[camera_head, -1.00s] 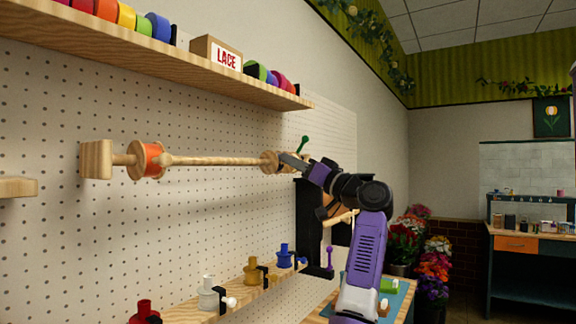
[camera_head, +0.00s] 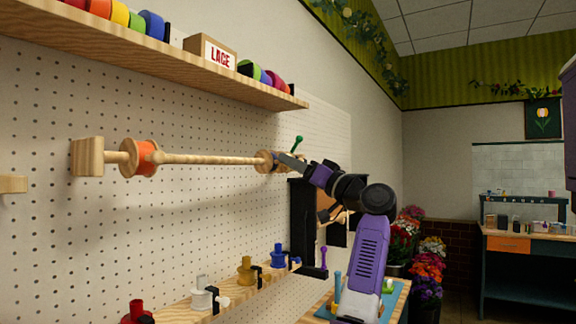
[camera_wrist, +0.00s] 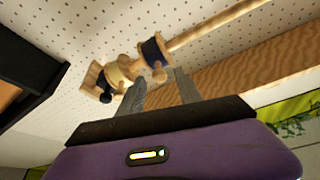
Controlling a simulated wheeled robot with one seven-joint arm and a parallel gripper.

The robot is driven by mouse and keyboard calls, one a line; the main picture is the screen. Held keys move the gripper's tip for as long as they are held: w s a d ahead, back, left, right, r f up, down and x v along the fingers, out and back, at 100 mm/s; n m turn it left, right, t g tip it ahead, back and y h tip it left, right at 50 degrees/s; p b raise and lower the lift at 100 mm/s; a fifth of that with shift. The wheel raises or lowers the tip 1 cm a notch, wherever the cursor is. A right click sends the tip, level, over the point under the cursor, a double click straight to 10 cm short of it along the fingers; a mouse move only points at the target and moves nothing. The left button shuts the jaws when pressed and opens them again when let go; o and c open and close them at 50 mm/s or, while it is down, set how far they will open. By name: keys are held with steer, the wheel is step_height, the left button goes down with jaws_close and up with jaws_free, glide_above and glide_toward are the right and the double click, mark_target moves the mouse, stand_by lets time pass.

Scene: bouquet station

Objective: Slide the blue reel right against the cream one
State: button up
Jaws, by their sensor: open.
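A horizontal wooden rod (camera_head: 210,160) on the pegboard wall carries the reels. In the wrist view the dark blue reel (camera_wrist: 152,50) with wooden flanges sits on the rod. The cream reel (camera_wrist: 118,73) is beside it, nearer the end block (camera_wrist: 93,80); a short stretch of rod seems to show between them. In the head view my gripper (camera_head: 284,160) is at the rod's right end, where a wooden flange (camera_head: 263,161) shows and the reels are mostly hidden.
An orange reel (camera_head: 142,158) sits at the rod's left end. A lower shelf (camera_head: 232,290) holds several small spools.

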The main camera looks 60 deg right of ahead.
steer(key=b+v, duration=0.1)
steer(key=v, duration=0.4)
steer(key=shift+s+f, duration=0.2)
steer(key=shift+s, duration=0.1)
